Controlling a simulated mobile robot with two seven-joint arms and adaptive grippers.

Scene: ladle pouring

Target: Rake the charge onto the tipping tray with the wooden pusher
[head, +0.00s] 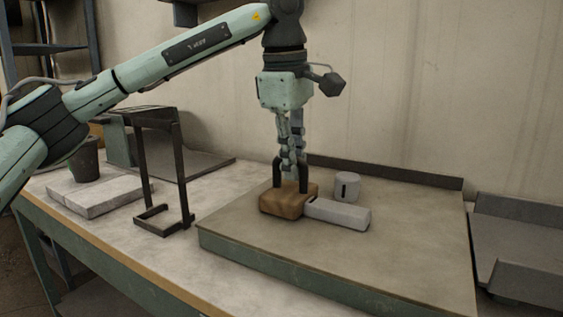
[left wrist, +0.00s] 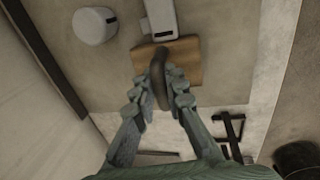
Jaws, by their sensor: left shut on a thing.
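The wooden pusher (head: 283,203), a brown block with a dark arched handle, rests on the raised platform; it also shows in the left wrist view (left wrist: 189,60). My left gripper (head: 291,180) is above it, shut on the handle. A grey bar (head: 338,214) lies against or very close to the block's right side, and it shows at the top of the left wrist view (left wrist: 161,16). A pale cylinder (head: 347,187) with a dark slot stands behind the bar, apart from the block. The grey metal tray (head: 520,243) is beyond the platform's right edge. My right gripper is not in view.
The platform (head: 410,240) has a low dark back rail (head: 385,172); its surface right of the bar is clear. A dark metal stand (head: 160,170), pale slabs (head: 95,197) and a dark pot (head: 84,160) are to the left on the bench.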

